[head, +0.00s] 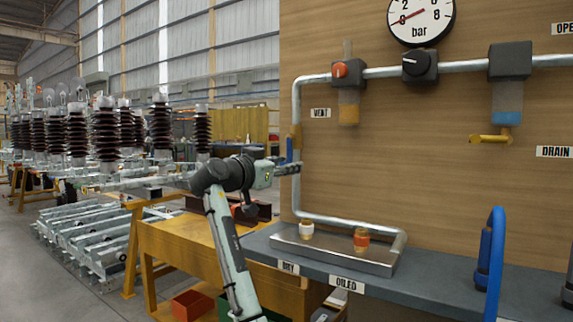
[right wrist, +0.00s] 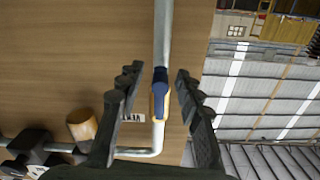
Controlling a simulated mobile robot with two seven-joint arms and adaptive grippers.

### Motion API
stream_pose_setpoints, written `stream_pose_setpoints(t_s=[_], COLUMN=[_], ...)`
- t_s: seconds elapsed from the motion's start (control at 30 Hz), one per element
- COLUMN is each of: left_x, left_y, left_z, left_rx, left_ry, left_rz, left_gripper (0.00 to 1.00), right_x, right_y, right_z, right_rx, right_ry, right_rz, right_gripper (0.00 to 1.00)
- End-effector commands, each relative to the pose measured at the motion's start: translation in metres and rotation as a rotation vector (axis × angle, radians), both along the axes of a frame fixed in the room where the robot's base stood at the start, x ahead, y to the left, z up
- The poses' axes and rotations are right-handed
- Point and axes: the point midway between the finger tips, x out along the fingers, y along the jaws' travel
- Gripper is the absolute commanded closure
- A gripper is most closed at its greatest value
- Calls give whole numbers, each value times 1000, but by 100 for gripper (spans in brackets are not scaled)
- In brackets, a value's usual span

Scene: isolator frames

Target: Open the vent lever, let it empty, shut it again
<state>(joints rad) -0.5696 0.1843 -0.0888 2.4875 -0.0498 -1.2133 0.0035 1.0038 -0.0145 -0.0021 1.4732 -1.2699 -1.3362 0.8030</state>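The vent lever (head: 289,148) is a blue handle on a brass-yellow valve (head: 296,133) in the vertical pipe at the board's left edge, near the VENT label (head: 320,113). The lever lies upright along the pipe. My right gripper (head: 298,168) is at the lever's lower end in the head view. In the right wrist view its dark fingers (right wrist: 158,75) are spread, with the blue lever (right wrist: 160,82) between them and gaps on both sides. My left gripper is out of view.
A metal tray (head: 330,255) with two small fittings stands on the grey bench (head: 440,288), below the pipe. A blue loop (head: 490,260) rises at the right. Yellow tables stand at left.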

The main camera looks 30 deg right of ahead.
Motion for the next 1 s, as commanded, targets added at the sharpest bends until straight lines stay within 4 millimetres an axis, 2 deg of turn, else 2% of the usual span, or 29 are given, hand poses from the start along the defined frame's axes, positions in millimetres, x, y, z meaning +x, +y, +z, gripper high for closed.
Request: stream_pose_setpoints(t_s=[0.33, 0.6, 1.0], left_x=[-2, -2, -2], left_y=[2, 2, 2], left_z=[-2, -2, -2], left_rx=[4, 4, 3], left_ry=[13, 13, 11], left_rz=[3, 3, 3], left_gripper=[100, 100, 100], right_x=[2, 2, 1], right_y=[-5, -5, -5], right_z=[0, 0, 0], right_rx=[1, 1, 2], right_ry=[-1, -1, 0], right_rz=[-1, -1, -2], right_gripper=[65, 99, 100])
